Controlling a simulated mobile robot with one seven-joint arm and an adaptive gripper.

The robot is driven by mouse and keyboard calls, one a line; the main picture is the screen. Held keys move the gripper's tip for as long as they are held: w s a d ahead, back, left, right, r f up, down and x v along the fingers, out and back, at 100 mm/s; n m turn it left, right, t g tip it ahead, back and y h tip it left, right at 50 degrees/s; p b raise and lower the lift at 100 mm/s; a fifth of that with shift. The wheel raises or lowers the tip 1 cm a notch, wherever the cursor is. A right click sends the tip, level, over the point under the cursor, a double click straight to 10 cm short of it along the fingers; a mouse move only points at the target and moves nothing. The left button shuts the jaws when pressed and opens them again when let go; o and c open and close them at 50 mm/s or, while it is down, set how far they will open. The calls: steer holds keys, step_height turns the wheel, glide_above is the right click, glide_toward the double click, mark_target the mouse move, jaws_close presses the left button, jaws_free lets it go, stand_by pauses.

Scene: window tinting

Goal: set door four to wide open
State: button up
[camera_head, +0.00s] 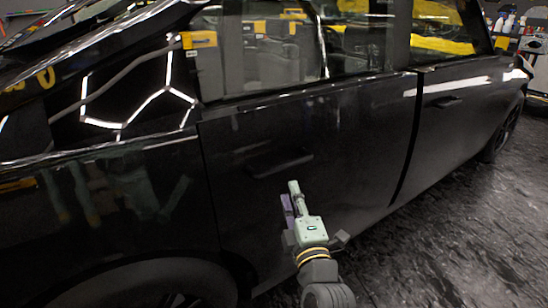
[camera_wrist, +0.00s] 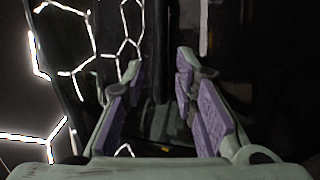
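A black car fills most of the head view. Its rear side door (camera_head: 340,135) looks shut or nearly shut, with a dark handle (camera_head: 280,163) near its rear edge. The front side door (camera_head: 465,120) also looks closed and has its own handle (camera_head: 447,101). No mark shows which one is door four. My gripper (camera_head: 292,192) is in front of the rear door, just below and right of its handle; contact cannot be told.
A broad dark seam (camera_head: 405,145) separates the two doors. The rear wheel (camera_head: 150,285) is at the lower left. Dark, glossy floor (camera_head: 450,245) is clear at the lower right. Bottles (camera_head: 505,22) stand at the far right. Bright hexagon lines (camera_wrist: 50,138) show in the wrist view.

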mark_target(286, 169)
steer(key=p+x, duration=0.3)
steer(key=x, duration=0.6)
steer(key=shift+w+d+r+p, duration=0.1)
steer(key=shift+w+r+p, duration=0.05)
steer(key=shift+w+p, duration=0.2)
steer(key=shift+w, duration=0.4)
jaws_close()
